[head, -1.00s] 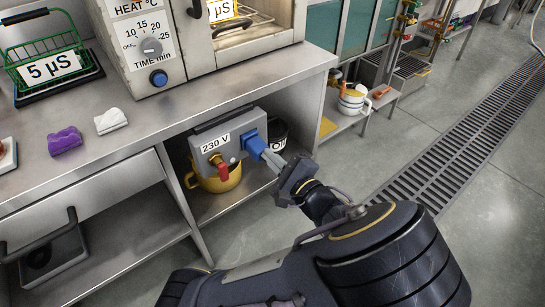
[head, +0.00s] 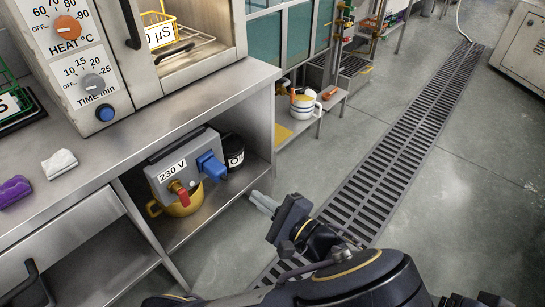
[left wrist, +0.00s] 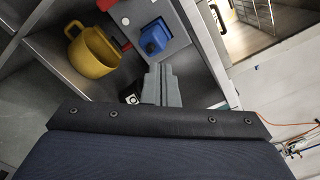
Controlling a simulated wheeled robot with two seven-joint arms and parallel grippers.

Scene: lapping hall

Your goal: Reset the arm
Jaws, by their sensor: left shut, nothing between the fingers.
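My left gripper (head: 262,203) is shut and empty in the head view, out in front of the bench over the floor. Its closed grey fingers also show in the left wrist view (left wrist: 162,84), pointing toward the shelf. The grey 230 V box (head: 178,160) hangs under the bench top, with a blue plug (head: 212,167) on its right and a red switch (head: 179,189) on its front. The gripper is apart from the blue plug, which also shows in the left wrist view (left wrist: 153,40). My right gripper is not in view.
A yellow pot (head: 186,206) and a dark container (head: 233,150) stand on the shelf below the bench. Open floor with a drain grate (head: 400,150) lies right.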

